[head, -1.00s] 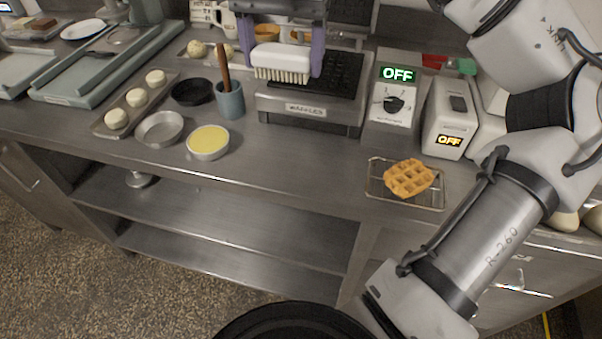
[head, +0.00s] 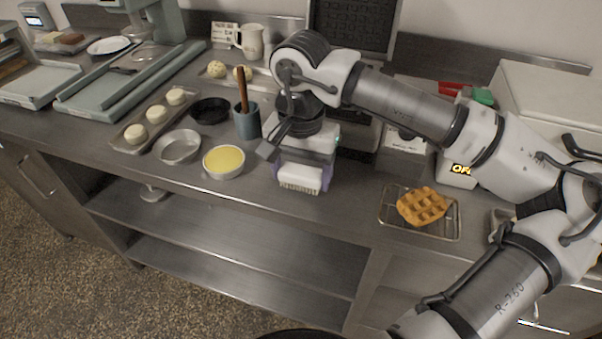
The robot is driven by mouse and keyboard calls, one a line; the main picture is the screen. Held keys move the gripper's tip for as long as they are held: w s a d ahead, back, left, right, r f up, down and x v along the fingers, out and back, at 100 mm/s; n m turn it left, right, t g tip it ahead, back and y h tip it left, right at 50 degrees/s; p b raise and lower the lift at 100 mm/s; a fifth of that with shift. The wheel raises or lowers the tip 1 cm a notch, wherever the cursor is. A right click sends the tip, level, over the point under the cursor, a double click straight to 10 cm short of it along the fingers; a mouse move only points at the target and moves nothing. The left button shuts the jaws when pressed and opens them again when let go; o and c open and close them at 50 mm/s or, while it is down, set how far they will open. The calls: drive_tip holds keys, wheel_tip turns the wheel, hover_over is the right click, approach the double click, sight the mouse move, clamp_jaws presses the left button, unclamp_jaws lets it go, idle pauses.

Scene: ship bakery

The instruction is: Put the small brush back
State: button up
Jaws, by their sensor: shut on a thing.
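The small brush (head: 299,174) has a white block and pale bristles pointing down. My gripper (head: 300,180) is shut on it, with purple fingers on its left and right sides. It holds the brush over the front part of the steel counter, in front of the waffle iron, between the yellow batter dish and the waffle rack. I cannot tell whether the bristles touch the counter. My arm hides most of the waffle iron; its raised dark grid lid (head: 352,28) shows behind.
A blue-grey cup (head: 248,124) with a wooden-handled tool stands close left, by the batter dish (head: 224,161). A waffle (head: 422,206) lies on a wire rack (head: 447,233) at right. The counter between brush and rack looks clear.

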sight(301, 170)
drive_tip(key=shift+f, duration=0.6)
drive_tip(key=shift+f, duration=0.15)
drive_tip(key=o, duration=1.1)
wheel_tip(301, 170, up, 12)
drive_tip(key=shift+r+b, duration=0.2)
drive_tip(key=shift+b, duration=0.1)
